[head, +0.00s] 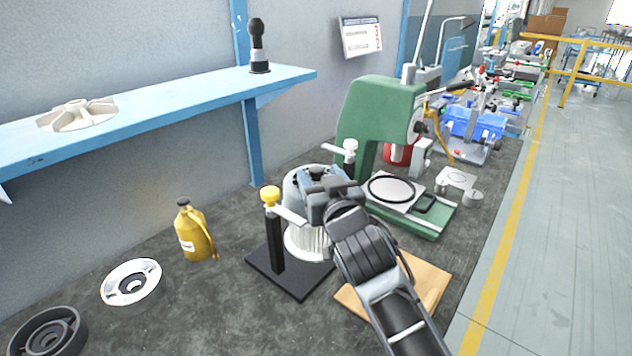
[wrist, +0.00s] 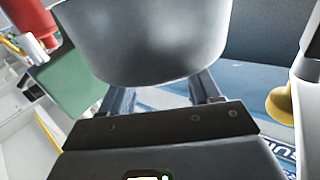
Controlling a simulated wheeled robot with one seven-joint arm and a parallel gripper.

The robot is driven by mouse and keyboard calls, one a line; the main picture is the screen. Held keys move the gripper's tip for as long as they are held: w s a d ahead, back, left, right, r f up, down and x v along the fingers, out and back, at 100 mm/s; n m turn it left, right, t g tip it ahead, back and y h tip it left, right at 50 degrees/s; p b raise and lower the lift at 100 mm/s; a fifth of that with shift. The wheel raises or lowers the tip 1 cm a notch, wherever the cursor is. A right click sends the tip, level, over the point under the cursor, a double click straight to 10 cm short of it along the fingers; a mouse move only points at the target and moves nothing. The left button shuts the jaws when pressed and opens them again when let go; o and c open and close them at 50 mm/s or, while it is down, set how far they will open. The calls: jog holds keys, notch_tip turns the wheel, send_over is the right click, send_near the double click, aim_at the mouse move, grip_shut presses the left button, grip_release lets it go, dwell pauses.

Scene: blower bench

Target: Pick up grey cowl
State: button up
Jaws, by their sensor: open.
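A smooth grey rounded body (wrist: 145,40), which looks like the grey cowl, fills the top middle of the wrist view, very close. In the head view a pale grey round cover (head: 296,186) sits on a ribbed housing (head: 308,242), partly hidden behind my gripper; it is probably the same thing. My gripper (head: 318,182) is over the top of this assembly. In the wrist view its open fingers (wrist: 160,95) reach toward the grey body, one to each side. Whether they touch it cannot be told.
The assembly stands on a black base (head: 275,278) between a yellow-topped clamp (head: 272,230) and a white-handled one (head: 345,155). A green press (head: 378,115) stands behind right. A yellow bottle (head: 194,232), white ring (head: 130,282) and dark grey ring part (head: 48,332) are left. A blue shelf (head: 150,100) overhangs.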

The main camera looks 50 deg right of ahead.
jog(key=shift+w+d, duration=0.2)
jog(key=shift+w, duration=0.2)
grip_shut()
dwell(0.4)
